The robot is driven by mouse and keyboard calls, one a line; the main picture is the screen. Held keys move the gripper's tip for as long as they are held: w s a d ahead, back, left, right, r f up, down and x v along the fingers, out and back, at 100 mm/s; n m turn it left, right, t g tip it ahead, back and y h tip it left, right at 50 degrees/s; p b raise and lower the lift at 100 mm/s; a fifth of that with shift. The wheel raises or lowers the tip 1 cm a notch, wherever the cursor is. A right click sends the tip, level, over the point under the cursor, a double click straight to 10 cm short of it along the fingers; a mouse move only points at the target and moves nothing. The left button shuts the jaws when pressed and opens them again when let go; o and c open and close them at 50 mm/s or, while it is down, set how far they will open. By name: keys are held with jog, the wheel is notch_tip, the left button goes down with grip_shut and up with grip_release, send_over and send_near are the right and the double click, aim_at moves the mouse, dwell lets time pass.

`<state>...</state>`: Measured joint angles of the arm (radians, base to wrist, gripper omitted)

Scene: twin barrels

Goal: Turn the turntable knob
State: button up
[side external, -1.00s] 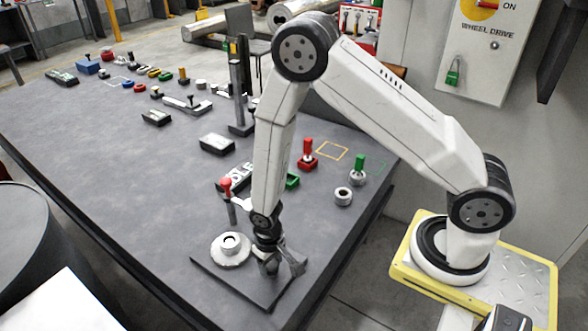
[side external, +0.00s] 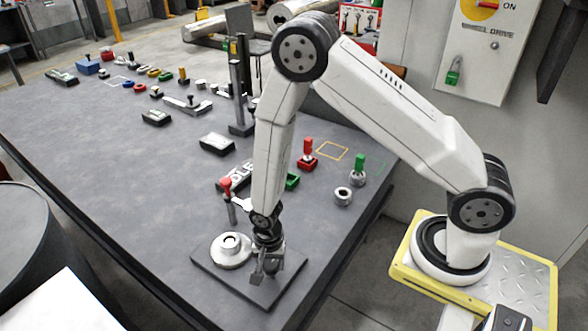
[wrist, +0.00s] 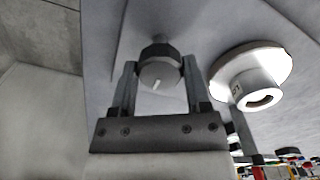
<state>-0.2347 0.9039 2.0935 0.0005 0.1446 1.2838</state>
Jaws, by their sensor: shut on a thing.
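The white round turntable (side external: 231,251), with a raised hub and a dark hole, sits on the plate just left of my gripper. It also shows at the right in the wrist view (wrist: 252,78).
A red-topped lever (side external: 226,187) stands close behind the turntable. A red-handled part (side external: 308,150), a green-handled part (side external: 359,166) and a white ring (side external: 343,196) stand to the right. A dark post (side external: 238,90) rises farther back. The table's left middle is clear.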

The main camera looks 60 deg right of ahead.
aim_at(271, 263)
jog(key=shift+m, duration=0.8)
jog(key=o, duration=1.3)
jog(key=shift+r, duration=0.2)
jog(key=shift+r, duration=3.75)
